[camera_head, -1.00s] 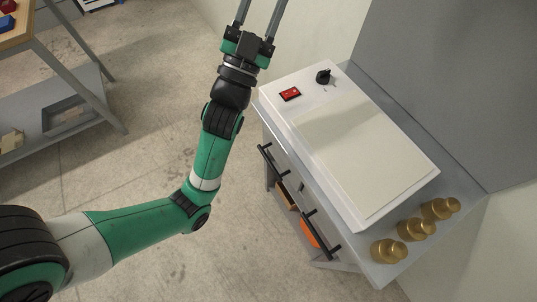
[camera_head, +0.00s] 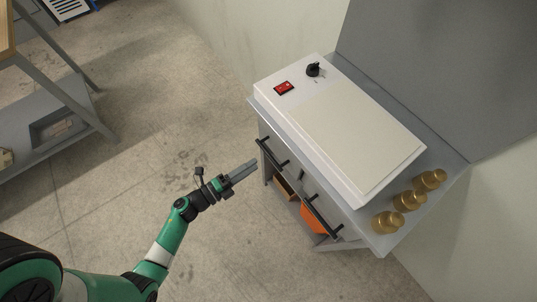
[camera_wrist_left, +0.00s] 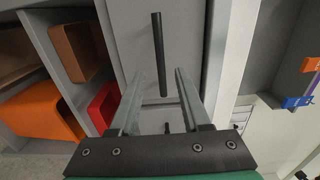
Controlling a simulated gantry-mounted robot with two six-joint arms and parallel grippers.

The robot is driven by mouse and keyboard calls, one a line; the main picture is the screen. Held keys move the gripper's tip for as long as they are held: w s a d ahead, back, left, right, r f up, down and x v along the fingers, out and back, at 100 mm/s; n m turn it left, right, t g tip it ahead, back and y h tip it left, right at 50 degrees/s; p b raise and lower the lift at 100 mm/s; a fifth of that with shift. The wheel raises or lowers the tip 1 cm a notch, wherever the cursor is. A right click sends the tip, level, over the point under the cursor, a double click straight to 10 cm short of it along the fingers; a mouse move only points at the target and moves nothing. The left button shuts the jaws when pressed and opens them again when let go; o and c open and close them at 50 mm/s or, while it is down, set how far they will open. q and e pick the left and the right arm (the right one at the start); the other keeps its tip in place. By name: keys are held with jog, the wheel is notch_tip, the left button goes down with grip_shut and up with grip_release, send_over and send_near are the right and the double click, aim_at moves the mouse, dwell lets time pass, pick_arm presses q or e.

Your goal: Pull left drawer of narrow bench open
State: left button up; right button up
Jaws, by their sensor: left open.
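The narrow bench (camera_head: 362,226) stands at the right in the head view, with two drawer fronts on its lower-left side. The left drawer has a black bar handle (camera_head: 272,156); the other drawer has a similar handle (camera_head: 322,218). Both drawers look shut. My left gripper (camera_head: 254,166) is open and empty, its fingers pointing at the left drawer's handle, very near it. In the left wrist view the handle (camera_wrist_left: 159,55) lines up between my open fingertips (camera_wrist_left: 160,75). I cannot tell whether it is between the fingers or just ahead of them.
Orange bins (camera_head: 313,219) sit on a shelf below the drawers; a red bin (camera_wrist_left: 103,106) shows in the wrist view. A white panel box (camera_head: 350,125) and brass weights (camera_head: 408,201) stand on the bench top. Another bench (camera_head: 75,95) is far left. The floor between is clear.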

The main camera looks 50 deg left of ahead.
aim_at(279, 148)
pick_arm(q)
jog(key=w, duration=0.2)
jog(key=w+b, duration=0.1)
jog(key=w, duration=0.4)
jog(key=shift+w+d+b, duration=0.3)
jog(key=shift+w+d, duration=0.05)
grip_shut()
dwell(0.9)
